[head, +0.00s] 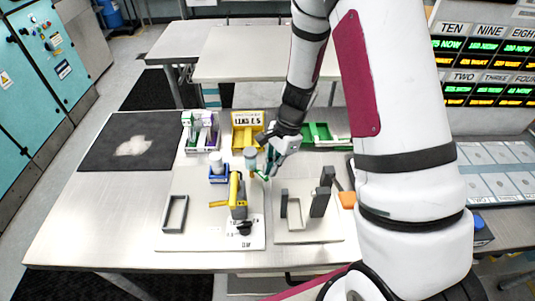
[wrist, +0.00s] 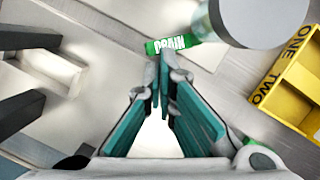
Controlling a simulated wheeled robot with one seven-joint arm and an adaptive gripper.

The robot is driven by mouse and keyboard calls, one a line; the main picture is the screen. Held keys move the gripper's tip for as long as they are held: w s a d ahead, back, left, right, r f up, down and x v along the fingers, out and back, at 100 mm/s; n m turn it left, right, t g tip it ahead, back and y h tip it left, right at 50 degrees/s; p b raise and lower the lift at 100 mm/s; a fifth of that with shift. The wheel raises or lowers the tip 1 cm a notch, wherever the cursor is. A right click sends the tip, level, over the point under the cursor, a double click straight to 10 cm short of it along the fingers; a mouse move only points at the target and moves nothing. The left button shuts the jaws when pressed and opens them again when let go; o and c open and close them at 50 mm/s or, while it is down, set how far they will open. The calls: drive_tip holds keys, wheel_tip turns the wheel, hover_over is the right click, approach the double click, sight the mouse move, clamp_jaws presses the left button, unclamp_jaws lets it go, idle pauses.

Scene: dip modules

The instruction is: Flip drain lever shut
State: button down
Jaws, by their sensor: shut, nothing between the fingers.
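The drain lever is a small green bar marked DRAIN (wrist: 172,44), lying just ahead of my fingertips in the wrist view. In the head view a bit of green (head: 261,177) shows beside my fingers, small and partly hidden. My gripper (head: 269,172) points down over the middle of the table; in the wrist view its teal finger pads (wrist: 162,72) are shut with nothing between them. The tips are close below the label, and I cannot tell whether they touch it. The lever's pivot is not clear.
A grey cylinder (wrist: 262,14) stands close to the lever at upper right in the wrist view. A yellow bin (wrist: 288,84) is at right. In the head view, a yellow-handled fixture (head: 236,192) and a grey upright block (head: 321,200) stand nearer.

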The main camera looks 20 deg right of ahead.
drive_tip(key=shift+w+a, duration=0.1)
drive_tip(key=shift+w+a+b, duration=0.25)
drive_tip(key=shift+w+b, duration=0.1)
drive_tip(key=shift+w, duration=0.3)
drive_tip(key=d, duration=0.1)
drive_tip(key=w+d, duration=0.1)
drive_tip(key=d+r, duration=0.1)
drive_tip(key=d, duration=0.1)
drive_tip(key=shift+w+r, duration=0.1)
drive_tip(key=shift+w, duration=0.15)
drive_tip(key=b+v, duration=0.1)
drive_tip(key=v, duration=0.8)
drive_tip(key=shift+w+r, duration=0.2)
drive_tip(key=shift+r, duration=0.15)
drive_tip(key=shift+a, duration=0.15)
